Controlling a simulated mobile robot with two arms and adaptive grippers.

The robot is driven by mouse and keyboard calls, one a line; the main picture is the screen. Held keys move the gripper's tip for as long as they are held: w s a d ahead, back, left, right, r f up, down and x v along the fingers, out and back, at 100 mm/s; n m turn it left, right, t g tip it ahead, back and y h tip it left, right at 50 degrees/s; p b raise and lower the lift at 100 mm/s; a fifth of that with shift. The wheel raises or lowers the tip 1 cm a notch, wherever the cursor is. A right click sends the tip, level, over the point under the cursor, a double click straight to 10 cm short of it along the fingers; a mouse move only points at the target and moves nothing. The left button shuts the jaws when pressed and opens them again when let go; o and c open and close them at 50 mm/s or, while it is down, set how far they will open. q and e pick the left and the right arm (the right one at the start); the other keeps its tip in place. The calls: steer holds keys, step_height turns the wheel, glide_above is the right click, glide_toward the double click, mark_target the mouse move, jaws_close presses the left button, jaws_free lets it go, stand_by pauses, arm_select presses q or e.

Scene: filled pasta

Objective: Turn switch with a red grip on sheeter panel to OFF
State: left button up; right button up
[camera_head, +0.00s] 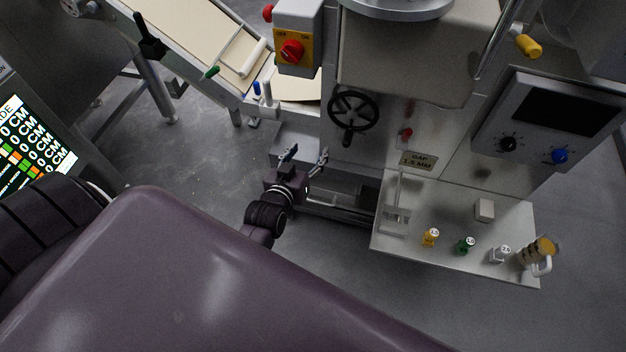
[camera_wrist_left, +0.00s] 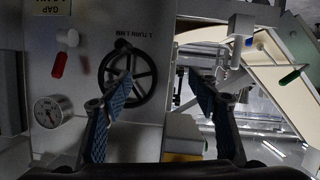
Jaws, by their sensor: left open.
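The switch with the red grip (camera_head: 291,51) sits on a yellow plate (camera_head: 281,63) marked OFF at left and ON at right. The plate is on the front of a pale grey panel box (camera_head: 299,12) on the sheeter. I cannot tell clearly which mark the grip points to. My left gripper (camera_head: 305,160) is open and empty, well below the switch in the head view and apart from it. In the left wrist view, which is upside down, its fingers (camera_wrist_left: 163,98) stand wide apart. A yellow part (camera_wrist_left: 183,132), apparently the switch plate, shows low between them. My right gripper is not in view.
A black handwheel (camera_head: 353,112) is right of and below the switch. A red button (camera_head: 268,13) is left of the box. The conveyor (camera_head: 195,40) lies at upper left. A shelf (camera_head: 455,262) with small coloured pieces and a mug (camera_head: 541,250) is at right.

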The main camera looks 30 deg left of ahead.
arm_select(q)
steer(key=s+d+f+m+g+h+b, duration=0.1)
steer(key=s+d+f+b, duration=0.1)
steer(key=f, duration=0.9)
steer(key=shift+s+d+g, duration=0.3)
steer(key=shift+d, duration=0.2)
